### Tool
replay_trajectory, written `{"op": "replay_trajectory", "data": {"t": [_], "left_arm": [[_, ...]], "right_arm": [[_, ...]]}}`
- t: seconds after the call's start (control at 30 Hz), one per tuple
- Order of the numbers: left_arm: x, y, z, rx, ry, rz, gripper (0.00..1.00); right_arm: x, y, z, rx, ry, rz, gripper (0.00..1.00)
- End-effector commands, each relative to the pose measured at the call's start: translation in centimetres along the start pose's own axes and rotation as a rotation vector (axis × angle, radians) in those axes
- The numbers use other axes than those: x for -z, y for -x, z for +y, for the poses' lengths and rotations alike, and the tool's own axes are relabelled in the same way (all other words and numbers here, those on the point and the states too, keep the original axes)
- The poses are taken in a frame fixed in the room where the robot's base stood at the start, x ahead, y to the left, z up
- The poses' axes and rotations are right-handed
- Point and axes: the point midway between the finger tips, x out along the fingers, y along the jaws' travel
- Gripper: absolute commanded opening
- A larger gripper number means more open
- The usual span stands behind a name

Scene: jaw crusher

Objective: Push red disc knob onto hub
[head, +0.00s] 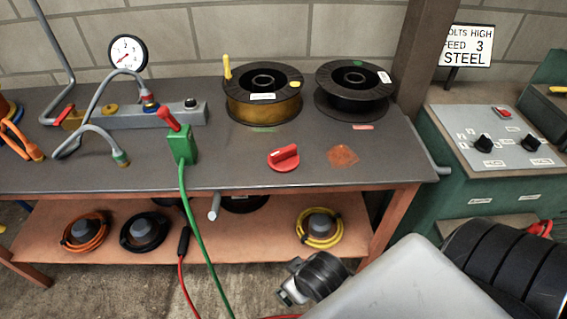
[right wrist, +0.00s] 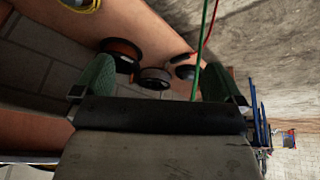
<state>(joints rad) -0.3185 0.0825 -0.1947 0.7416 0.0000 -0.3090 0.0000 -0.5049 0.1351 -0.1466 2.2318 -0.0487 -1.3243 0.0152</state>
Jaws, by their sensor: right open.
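The red disc knob (head: 284,157) lies on the grey bench top (head: 235,170), near its front edge and right of the middle. It has a raised grip bar across its face. I cannot pick out the hub with certainty. My right gripper (head: 293,290) is low in front of the bench, below the top and apart from the knob. In the right wrist view, my right gripper's green-padded fingers (right wrist: 158,72) are spread wide with nothing between them. The knob does not show in that view. My left gripper is not in view.
Two cable spools (head: 263,110) (head: 355,92) stand behind the knob. A control box (head: 497,150) with black dials stands right. Coiled cables (head: 319,228) lie on the lower shelf.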

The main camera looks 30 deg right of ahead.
Motion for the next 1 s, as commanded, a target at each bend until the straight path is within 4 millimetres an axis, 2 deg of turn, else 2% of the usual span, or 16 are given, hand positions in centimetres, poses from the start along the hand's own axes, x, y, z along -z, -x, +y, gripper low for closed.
{"op": "replay_trajectory", "data": {"t": [0.03, 0.1, 0.23, 0.37, 0.5, 0.6, 0.73, 0.9, 1.0], "left_arm": [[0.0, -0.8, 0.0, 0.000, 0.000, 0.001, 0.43], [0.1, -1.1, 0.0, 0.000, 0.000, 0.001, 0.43], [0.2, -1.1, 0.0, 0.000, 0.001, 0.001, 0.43], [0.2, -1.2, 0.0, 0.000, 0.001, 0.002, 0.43], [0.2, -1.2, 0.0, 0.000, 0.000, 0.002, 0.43], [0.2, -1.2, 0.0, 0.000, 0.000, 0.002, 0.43], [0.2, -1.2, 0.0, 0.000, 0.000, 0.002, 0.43], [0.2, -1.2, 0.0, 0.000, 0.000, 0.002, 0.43], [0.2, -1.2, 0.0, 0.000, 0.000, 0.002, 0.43]], "right_arm": [[2.4, 1.2, 0.8, -0.039, 0.015, 0.096, 1.00], [6.7, 3.1, 2.0, -0.115, 0.044, 0.272, 1.00], [13.3, 5.8, 3.3, -0.223, 0.115, 0.558, 1.00], [19.2, 8.8, 3.7, -0.312, 0.214, 0.838, 1.00], [24.8, 12.8, 2.7, -0.385, 0.374, 1.148, 1.00], [27.7, 15.5, 1.3, -0.420, 0.523, 1.354, 1.00], [30.2, 18.7, -1.3, -0.441, 0.757, 1.592, 1.00], [31.5, 20.9, -4.9, -0.419, 1.135, 1.823, 1.00], [31.4, 21.0, -6.6, -0.380, 1.393, 1.899, 1.00]]}}
